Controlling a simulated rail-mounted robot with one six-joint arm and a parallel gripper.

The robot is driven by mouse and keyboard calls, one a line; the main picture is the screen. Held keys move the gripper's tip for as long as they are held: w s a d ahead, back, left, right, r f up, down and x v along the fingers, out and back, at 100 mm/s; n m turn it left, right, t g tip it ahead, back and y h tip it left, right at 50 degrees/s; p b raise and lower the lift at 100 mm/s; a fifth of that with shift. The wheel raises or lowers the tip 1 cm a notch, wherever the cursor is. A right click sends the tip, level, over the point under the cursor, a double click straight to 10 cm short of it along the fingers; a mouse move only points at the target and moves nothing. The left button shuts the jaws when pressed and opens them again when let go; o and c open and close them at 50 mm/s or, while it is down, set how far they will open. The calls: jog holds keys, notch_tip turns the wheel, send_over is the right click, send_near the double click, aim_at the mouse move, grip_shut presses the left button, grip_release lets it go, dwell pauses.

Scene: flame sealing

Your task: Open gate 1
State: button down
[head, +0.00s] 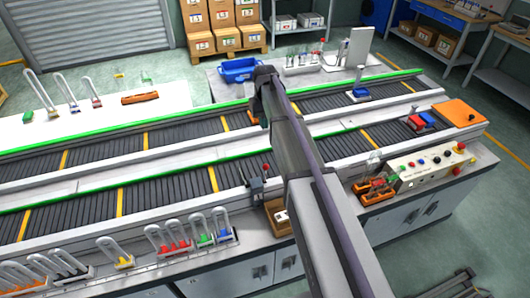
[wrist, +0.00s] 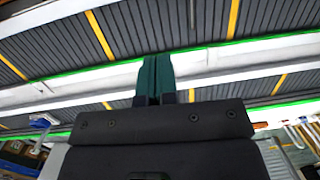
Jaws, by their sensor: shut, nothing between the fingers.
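My gripper (wrist: 155,78) shows in the wrist view as two dark teal fingers pressed together, with nothing between them, in front of the conveyor. In the head view my arm reaches over both conveyor lanes, and its fingers are hidden or too small to make out. No label lets me tell which part is gate 1. A small dark fixture with a red-knobbed lever (head: 266,168) stands at the near lane's front edge, left of my arm. My gripper appears apart from it.
The near conveyor lane (head: 160,199) and far lane (head: 190,132) have green rails and yellow stripes. A blue item (head: 358,92) sits on the far lane. A control panel (head: 433,165) with buttons is at right. Several looped colored pieces (head: 200,229) stand along the front bench.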

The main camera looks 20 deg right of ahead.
jog(key=s+a+f+b, duration=0.1)
jog(key=s+f+b, duration=0.3)
jog(key=f+b, duration=0.8)
jog(key=shift+s, duration=0.3)
jog(key=shift+s+f, duration=0.1)
